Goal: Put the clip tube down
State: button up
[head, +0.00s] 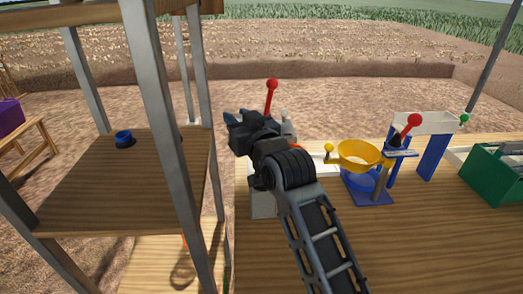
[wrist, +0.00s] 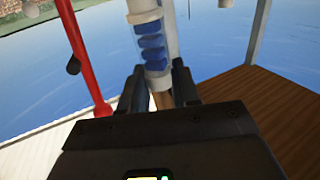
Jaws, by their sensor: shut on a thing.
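The clip tube (wrist: 150,40) is a clear tube with blue clips stacked inside and a pale upper end. In the wrist view it stands nearly upright between the two dark fingers of my gripper (wrist: 157,80), which is shut on its lower part. In the head view my gripper (head: 238,132) is raised above the left end of the workbench, by the gap to the wooden platform. I cannot make out the tube in the head view; my gripper and arm hide it.
A wooden platform (head: 90,190) with metal posts and a blue ring (head: 124,138) stands left. A red-knobbed lever (head: 271,92) rises close behind my gripper. The workbench (head: 420,250) holds a yellow funnel (head: 358,150), a blue stand (head: 434,155) and a green crate (head: 488,180); its front is clear.

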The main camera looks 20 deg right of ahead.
jog(key=s+d+f, duration=0.3)
jog(key=d, duration=0.1)
jog(key=shift+s+d+f, duration=0.15)
jog(key=shift+s+f, duration=0.05)
jog(key=shift+s, duration=0.2)
jog(key=shift+f+p, duration=0.35)
jog(key=shift+f, duration=1.65)
grip_shut()
jog(key=o, duration=1)
grip_release()
jog(key=s, duration=0.4)
jog(key=s+b, duration=0.1)
jog(key=s, duration=0.3)
jog(key=s+d, duration=0.1)
jog(key=s, duration=0.3)
